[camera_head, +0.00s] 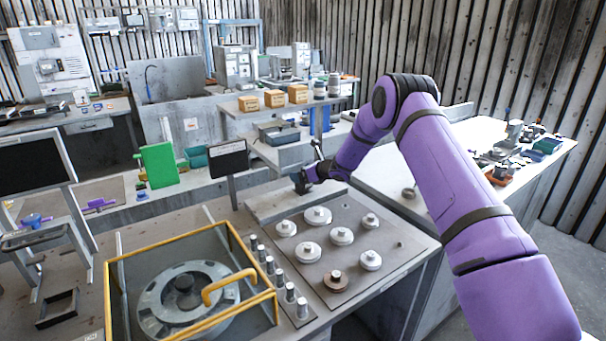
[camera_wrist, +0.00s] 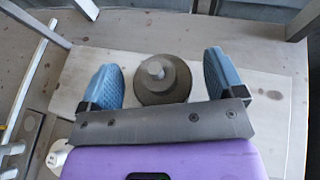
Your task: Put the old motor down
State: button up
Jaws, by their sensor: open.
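The old motor, which I take to be the dark round body with a pale shaft (camera_wrist: 160,80), stands upright on a light, worn plate (camera_wrist: 275,90) in the wrist view. My gripper (camera_wrist: 163,70) has its two blue-padded fingers open, one on each side of the motor, with a visible gap on both sides. In the head view my gripper (camera_head: 303,184) is small and dark at the end of my purple arm, low over the pale plate (camera_head: 270,205) at the back of the bench panel. The motor cannot be made out there.
Several round, knobbed discs (camera_head: 318,215) stand on the grey panel in front of the plate. A yellow-framed guard (camera_head: 190,285) surrounds a round housing (camera_head: 185,290) at the lower left. A dark sign (camera_head: 228,159) stands left of my gripper. A cluttered table (camera_head: 470,185) is at right.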

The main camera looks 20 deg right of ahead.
jog(key=v, duration=1.2)
jog(key=s+a+r+n+g, duration=0.25)
jog(key=s+r+n, duration=0.25)
jog(key=s+r, duration=0.3)
jog(key=s+a+r+n+g, duration=0.1)
jog(key=s+a+r+n, duration=0.35)
jog(key=s+r, duration=0.3)
jog(key=s+a+r+n+g, duration=0.2)
jog(key=s+a+r+n, duration=0.1)
jog(key=s+r+n, duration=0.4)
jog(key=s+d+r+n+h, duration=0.1)
jog(key=s+n, duration=0.3)
jog(key=s, duration=0.7)
jog(key=s+d+r+n+h, duration=0.2)
jog(key=s+d+n+h, duration=0.1)
jog(key=s, duration=0.8)
jog(key=s+d+r+n+h, duration=0.2)
jog(key=s+n, duration=0.3)
jog(key=s, duration=0.6)
jog(key=shift+s+d+h, duration=0.25)
jog(key=shift+d+h, duration=0.3)
jog(key=shift+h, duration=0.35)
